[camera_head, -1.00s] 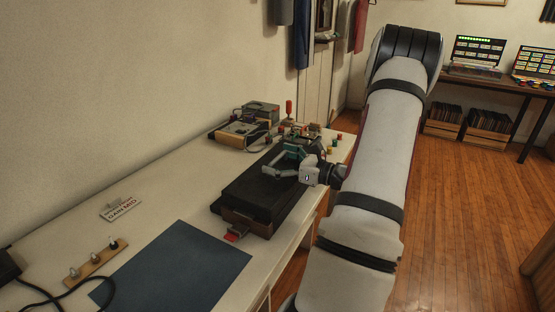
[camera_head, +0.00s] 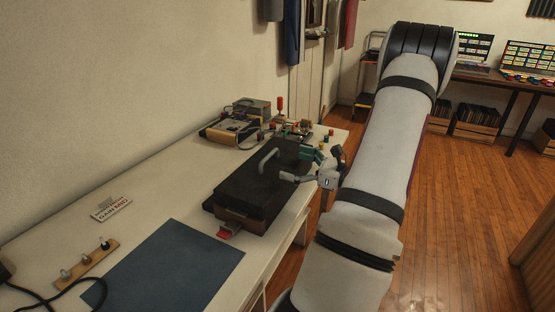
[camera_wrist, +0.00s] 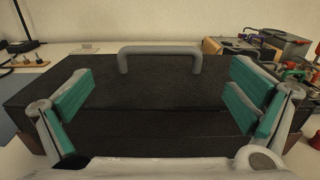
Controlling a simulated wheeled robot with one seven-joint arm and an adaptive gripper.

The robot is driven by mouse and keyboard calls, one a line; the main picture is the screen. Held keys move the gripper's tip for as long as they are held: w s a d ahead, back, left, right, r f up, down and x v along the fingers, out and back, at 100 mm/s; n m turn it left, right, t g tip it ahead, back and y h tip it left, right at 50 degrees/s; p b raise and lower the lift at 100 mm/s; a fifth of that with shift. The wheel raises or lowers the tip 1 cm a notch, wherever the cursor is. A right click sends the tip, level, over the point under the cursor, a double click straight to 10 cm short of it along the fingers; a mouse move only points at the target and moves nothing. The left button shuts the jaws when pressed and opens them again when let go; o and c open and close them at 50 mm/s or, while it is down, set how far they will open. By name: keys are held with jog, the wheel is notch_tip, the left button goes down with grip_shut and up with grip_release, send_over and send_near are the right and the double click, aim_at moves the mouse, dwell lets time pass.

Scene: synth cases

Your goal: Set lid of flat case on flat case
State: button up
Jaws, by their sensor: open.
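The lid (camera_head: 243,190) is a flat black slab with a grey bar handle (camera_head: 268,158) standing up from its top. It lies on the flat case (camera_head: 238,221), whose brown side shows below the lid at the near end. I cannot tell whether the lid is flush all round. In the wrist view the lid (camera_wrist: 150,88) fills the middle and its handle (camera_wrist: 160,51) stands clear beyond my fingers. My gripper (camera_head: 302,165) is open and empty at the right side of the lid, with teal finger pads; it also shows in the wrist view (camera_wrist: 157,95).
A blue mat (camera_head: 170,270) lies in front on the white table (camera_head: 150,205). A knob strip (camera_head: 88,262) and a small sign (camera_head: 112,208) are at left. Electronics (camera_head: 235,128) and small coloured parts stand behind the case. A red-ended piece (camera_head: 229,231) sits by the case's near end.

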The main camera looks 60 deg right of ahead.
jog(key=shift+s+d, duration=0.2)
jog(key=shift+s, duration=2)
